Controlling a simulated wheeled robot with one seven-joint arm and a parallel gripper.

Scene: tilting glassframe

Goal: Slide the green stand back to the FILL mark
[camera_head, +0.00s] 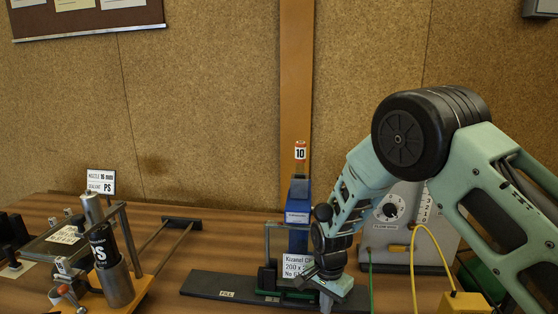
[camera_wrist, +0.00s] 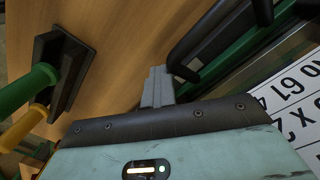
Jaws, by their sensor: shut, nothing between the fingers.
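The green stand (camera_head: 270,291) sits on a dark track plate (camera_head: 205,284), holding an upright glass frame with a white label card (camera_head: 297,267). The FILL mark (camera_head: 226,294) is a small white label on the plate, left of the stand. My gripper (camera_head: 328,300) is low at the stand's right side, partly covering it. In the wrist view, my gripper (camera_wrist: 157,90) is shut and empty, its fingertips close beside a black part of the stand (camera_wrist: 182,68). I cannot tell whether they touch. The green edge and the card (camera_wrist: 295,105) are to the right.
A blue bottle-like object (camera_head: 298,212) stands behind the frame. A grey dial box (camera_head: 395,222) and a yellow block (camera_head: 464,303) with a yellow cable are at right. A jig with a PS cartridge (camera_head: 103,250) is at left. The plate's left part looks clear.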

